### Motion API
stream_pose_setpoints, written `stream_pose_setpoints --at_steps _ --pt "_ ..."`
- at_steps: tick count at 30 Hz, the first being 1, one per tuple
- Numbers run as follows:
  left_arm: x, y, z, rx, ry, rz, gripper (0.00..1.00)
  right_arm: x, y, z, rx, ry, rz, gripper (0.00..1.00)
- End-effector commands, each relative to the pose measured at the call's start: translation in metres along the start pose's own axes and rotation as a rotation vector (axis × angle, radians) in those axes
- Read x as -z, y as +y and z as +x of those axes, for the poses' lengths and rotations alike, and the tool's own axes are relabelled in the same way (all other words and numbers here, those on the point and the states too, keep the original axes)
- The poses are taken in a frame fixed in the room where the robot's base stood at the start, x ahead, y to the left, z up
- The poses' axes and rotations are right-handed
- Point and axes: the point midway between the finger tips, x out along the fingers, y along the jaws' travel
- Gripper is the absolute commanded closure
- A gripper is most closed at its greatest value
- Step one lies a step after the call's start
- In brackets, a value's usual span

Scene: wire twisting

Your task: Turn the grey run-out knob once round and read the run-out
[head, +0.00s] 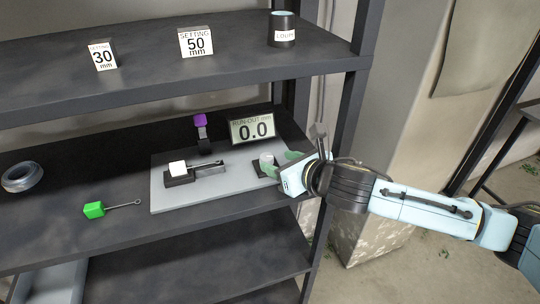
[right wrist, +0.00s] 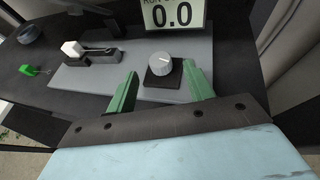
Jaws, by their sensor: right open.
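The grey run-out knob (right wrist: 163,66) stands on a small black base (right wrist: 162,80) at the right end of a grey plate. In the head view the knob (head: 267,159) is partly behind my right gripper's fingers. My right gripper (right wrist: 160,88) is open, its green fingers on either side of the base and short of the knob in the wrist picture. In the head view my right gripper (head: 283,162) reaches in from the right. The run-out display (head: 253,130) behind the knob reads 0.0. My left gripper is not in view.
The grey plate (head: 223,199) also bears a white block (head: 178,169) on a dark fixture and a purple-topped post (head: 200,121). A green-handled hook tool (head: 95,210) and a wire coil (head: 22,177) lie left.

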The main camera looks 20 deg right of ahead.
Motion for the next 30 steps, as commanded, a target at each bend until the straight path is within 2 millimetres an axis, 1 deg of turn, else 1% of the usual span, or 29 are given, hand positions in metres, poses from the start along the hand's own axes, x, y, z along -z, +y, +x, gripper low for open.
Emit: stream_pose_setpoints --at_steps 1,3,9,14,21,22,23,30 --pt "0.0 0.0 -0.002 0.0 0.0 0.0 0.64 -0.001 0.0 0.009 0.0 -0.001 0.003 0.47" --pt "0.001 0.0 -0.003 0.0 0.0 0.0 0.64 -0.001 0.0 0.02 0.0 0.0 0.003 0.47" --pt "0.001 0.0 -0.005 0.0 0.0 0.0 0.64 -0.001 0.0 0.041 0.0 0.0 0.002 0.47" --pt "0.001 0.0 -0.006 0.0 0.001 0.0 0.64 0.0 0.0 0.047 0.0 0.0 0.001 0.47" --pt "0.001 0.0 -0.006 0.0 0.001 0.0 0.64 0.0 0.0 0.048 0.0 0.0 0.001 0.47" --pt "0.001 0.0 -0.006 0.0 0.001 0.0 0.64 0.0 0.0 0.048 0.0 0.0 0.001 0.49" --pt "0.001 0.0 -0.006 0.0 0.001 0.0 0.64 0.0 0.0 0.048 0.0 0.0 0.001 0.53" --pt "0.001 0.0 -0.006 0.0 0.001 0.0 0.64 0.0 0.0 0.048 0.0 0.0 0.001 0.84"
